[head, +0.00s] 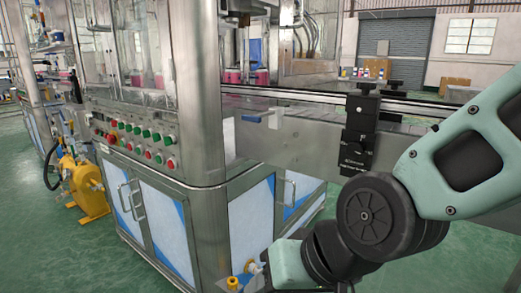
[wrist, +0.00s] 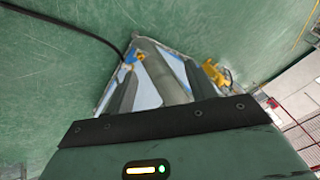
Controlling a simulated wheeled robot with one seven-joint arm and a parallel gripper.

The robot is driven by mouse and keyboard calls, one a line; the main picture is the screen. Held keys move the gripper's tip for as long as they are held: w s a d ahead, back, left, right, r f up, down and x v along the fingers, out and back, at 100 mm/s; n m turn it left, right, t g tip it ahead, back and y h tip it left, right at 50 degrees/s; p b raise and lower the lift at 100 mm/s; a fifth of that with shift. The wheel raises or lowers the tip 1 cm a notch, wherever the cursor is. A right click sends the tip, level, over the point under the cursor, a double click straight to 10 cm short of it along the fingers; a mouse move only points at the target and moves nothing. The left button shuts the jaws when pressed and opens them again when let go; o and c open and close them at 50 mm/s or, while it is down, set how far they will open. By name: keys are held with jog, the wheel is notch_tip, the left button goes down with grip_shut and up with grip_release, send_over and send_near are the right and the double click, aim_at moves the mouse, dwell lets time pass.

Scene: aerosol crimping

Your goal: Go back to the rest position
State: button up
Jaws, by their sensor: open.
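My gripper (wrist: 161,70) shows in the wrist view as two dark fingers set apart, with nothing held between them. Beyond the fingers are the blue and white panels of the crimping machine's cabinet and the green floor. In the head view my pale green arm comes in from the right and bends down to the bottom edge in front of the machine (head: 205,110). I cannot make out the fingers clearly there.
A conveyor (head: 300,140) runs right from the machine, behind my arm, with a black clamp block (head: 360,130) on its side. A button panel (head: 135,138) faces left. A yellow pump (head: 86,185) stands at the left. Green floor (head: 45,250) is clear at the lower left.

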jog(key=s+d+n+g+h+p, duration=0.2)
jog(key=s+d+n+g+h, duration=0.25)
jog(key=s+d, duration=0.55)
notch_tip(320, 180, up, 22)
jog(key=w+d+p, duration=0.1)
jog(key=w+p, duration=0.1)
jog(key=p, duration=2)
jog(key=shift+d+f, duration=0.2)
jog(key=shift+d, duration=0.1)
jog(key=shift+n+t, duration=0.25)
